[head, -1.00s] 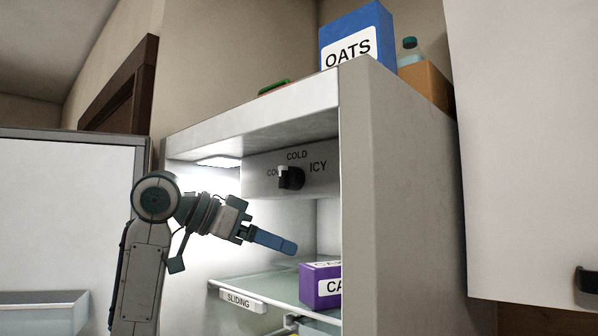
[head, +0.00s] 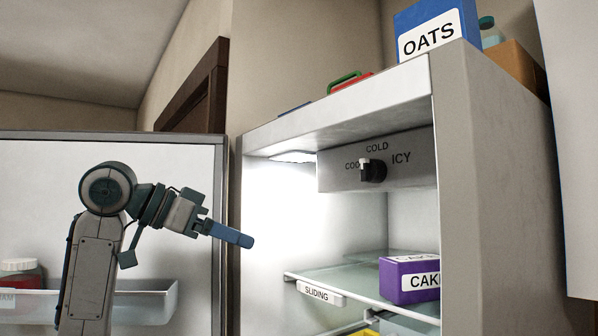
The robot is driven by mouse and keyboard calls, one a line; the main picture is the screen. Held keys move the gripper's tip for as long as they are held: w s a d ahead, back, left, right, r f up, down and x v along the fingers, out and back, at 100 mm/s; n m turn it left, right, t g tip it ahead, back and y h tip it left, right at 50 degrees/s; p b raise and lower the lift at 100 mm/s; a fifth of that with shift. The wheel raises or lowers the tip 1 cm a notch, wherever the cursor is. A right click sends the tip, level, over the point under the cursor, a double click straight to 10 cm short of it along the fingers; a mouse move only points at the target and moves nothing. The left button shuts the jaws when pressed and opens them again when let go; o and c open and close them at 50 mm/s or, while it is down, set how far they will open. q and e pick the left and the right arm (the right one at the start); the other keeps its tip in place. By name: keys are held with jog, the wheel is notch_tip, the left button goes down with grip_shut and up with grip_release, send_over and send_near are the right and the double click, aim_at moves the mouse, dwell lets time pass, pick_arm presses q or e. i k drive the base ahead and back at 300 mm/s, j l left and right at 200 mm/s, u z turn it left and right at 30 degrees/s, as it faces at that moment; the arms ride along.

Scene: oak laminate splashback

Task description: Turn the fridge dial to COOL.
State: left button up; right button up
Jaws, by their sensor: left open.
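The fridge dial is a black knob (head: 374,172) on a grey panel (head: 335,179) under the fridge ceiling. COO and COLD and ICY read around it from left to right; the knob hides the end of the left word. A white mark on the knob sits at its upper left, beside the COO lettering. My left gripper (head: 246,241) is open and empty, left of and lower than the dial, in front of the fridge's left edge. Its blue fingers overlap in this view and point right. It is apart from the dial. My right gripper is not in view.
Below the dial is a glass shelf (head: 345,283) labelled SLIDING, with a purple CAKE box (head: 409,279) on it. The open fridge door (head: 60,190) with a bin (head: 150,303) stands left. A blue OATS box (head: 425,25) is on top. Space between gripper and dial looks clear.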

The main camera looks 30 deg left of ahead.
aim_at(371, 171)
jog(key=u, duration=0.7)
